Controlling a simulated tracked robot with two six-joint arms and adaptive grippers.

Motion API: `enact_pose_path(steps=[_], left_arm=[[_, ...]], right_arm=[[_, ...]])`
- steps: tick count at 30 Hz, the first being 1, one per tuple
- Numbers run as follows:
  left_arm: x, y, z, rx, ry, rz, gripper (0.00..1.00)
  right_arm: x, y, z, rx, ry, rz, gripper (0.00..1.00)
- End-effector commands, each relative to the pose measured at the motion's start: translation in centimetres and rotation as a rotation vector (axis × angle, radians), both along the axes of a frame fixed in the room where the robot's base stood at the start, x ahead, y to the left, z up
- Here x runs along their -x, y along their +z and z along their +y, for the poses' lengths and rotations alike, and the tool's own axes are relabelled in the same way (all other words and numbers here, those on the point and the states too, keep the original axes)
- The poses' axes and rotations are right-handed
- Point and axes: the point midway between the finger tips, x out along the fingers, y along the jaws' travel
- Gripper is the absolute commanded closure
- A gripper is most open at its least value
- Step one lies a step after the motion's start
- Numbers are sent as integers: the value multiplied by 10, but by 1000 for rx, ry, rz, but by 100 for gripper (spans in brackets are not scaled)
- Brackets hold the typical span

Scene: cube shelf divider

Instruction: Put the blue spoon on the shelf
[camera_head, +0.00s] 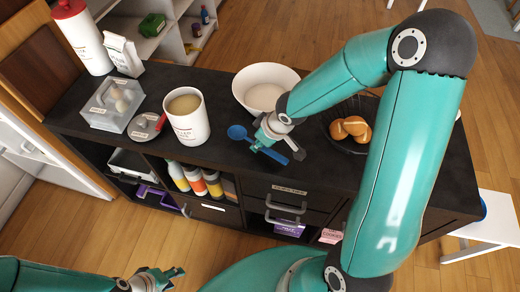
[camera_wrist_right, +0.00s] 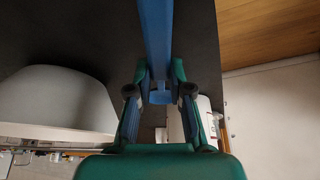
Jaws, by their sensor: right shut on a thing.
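The blue spoon (camera_head: 237,132) is over the dark top of the cube shelf (camera_head: 330,195), in front of the white bowl. My right gripper (camera_head: 270,141) is shut on the spoon's handle; I cannot tell whether the spoon touches the top. In the right wrist view the blue spoon (camera_wrist_right: 156,35) runs up from between the fingers of my right gripper (camera_wrist_right: 160,92). The shelf's front has open compartments and drawers below the top. My left gripper (camera_head: 172,277) is empty at the bottom left, away from the shelf; its finger opening is unclear.
A white bowl (camera_head: 265,88) stands behind my right gripper, and a white canister (camera_head: 187,117) to its left. A dark basket (camera_head: 340,142) with brown rolls is to the right. A clear box (camera_head: 112,103) stands at left. Bottles (camera_head: 197,180) fill one compartment.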

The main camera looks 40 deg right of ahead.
Motion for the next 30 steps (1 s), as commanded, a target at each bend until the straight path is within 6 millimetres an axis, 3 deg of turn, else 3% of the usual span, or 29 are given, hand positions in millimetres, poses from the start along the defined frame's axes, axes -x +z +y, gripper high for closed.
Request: enact_pose_path(steps=[1,4,20,21,24,30], left_arm=[[0,-13,0,0,0,0,60],[0,-21,0,0,0,1,60],[0,-28,0,0,0,0,60],[0,-26,0,0,0,0,60],[0,-26,0,0,0,0,60],[0,-26,0,0,0,0,60]], right_arm=[[0,-15,0,0,0,1,100],[0,-25,0,0,0,1,100],[0,-33,0,0,-1,1,100],[1,-31,0,0,-1,2,74],[1,-31,0,0,-1,4,57],[2,-32,0,0,0,6,55]])
